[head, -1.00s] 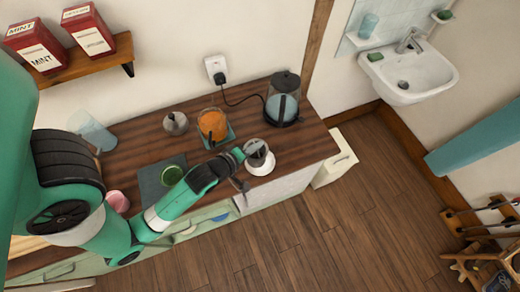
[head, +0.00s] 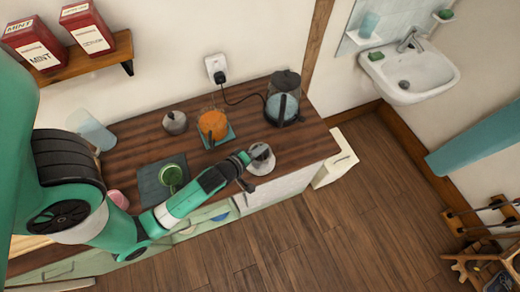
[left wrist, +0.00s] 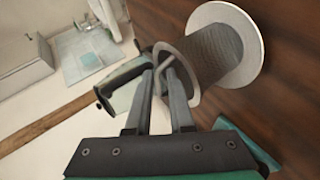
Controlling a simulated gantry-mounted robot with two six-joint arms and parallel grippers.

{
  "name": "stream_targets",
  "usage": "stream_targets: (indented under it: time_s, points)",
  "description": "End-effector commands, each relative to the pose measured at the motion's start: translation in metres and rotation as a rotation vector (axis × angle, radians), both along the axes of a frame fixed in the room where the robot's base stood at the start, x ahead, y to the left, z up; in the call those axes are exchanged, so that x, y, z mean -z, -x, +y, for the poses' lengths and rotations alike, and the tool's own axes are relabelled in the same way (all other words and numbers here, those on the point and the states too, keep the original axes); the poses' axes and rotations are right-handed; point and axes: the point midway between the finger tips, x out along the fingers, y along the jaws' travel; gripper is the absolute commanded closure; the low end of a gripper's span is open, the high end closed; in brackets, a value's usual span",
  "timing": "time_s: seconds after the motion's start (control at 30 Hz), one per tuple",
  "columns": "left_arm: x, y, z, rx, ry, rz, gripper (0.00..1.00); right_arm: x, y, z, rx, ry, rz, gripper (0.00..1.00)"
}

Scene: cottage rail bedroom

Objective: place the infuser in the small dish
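The infuser (head: 261,153) is a grey mesh basket with a wide rim and a thin handle. It is upright over the small white dish (head: 263,168) near the right end of the counter. In the left wrist view the infuser (left wrist: 212,54) is seen from above its rim, with its lower end at the middle of the dish (left wrist: 253,68) and seemingly touching it. My left gripper (head: 250,156) is beside the infuser; in the left wrist view its fingertips (left wrist: 160,80) are close together on the handle. My right gripper is not in view.
An electric kettle (head: 283,103) stands behind the dish, its cord running to the wall socket. An orange-filled glass vessel (head: 213,124), a grey lidded pot (head: 174,123) and a green cup (head: 172,176) on a dark mat stand left. The counter's front edge is close to the dish.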

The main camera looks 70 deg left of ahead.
Motion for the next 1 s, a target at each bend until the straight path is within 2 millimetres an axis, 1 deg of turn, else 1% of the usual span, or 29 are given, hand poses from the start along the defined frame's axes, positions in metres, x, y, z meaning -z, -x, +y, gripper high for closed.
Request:
stream_targets:
  time_s: [0.03,0.07,0.3,0.4,0.47,0.57,0.8,0.9,1.0]
  points:
    - [0.0,0.0,0.0,0.0,0.0,0.0,0.69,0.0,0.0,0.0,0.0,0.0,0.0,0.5]
    - [0.0,0.0,0.0,0.0,0.0,0.0,0.64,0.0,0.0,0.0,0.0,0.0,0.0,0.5]
    - [0.0,0.0,0.0,0.0,0.0,0.0,0.64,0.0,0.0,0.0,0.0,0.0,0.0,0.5]
    - [-0.005,0.0,0.0,0.0,0.0,0.0,0.64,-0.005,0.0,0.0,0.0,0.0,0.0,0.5]
    - [-0.006,0.004,-0.003,0.001,0.0,0.0,0.64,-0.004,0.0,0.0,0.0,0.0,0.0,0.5]
    - [-0.015,0.018,-0.011,0.002,0.001,0.001,0.64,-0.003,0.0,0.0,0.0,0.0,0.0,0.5]
    - [-0.044,0.062,-0.038,0.007,-0.001,0.003,0.64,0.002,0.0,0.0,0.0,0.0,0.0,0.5]
    - [-0.053,0.076,-0.047,0.009,0.0,0.003,0.64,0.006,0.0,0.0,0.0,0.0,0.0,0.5]
    - [-0.06,0.084,-0.051,0.006,0.0,0.002,0.64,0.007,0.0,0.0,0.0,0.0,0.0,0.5]
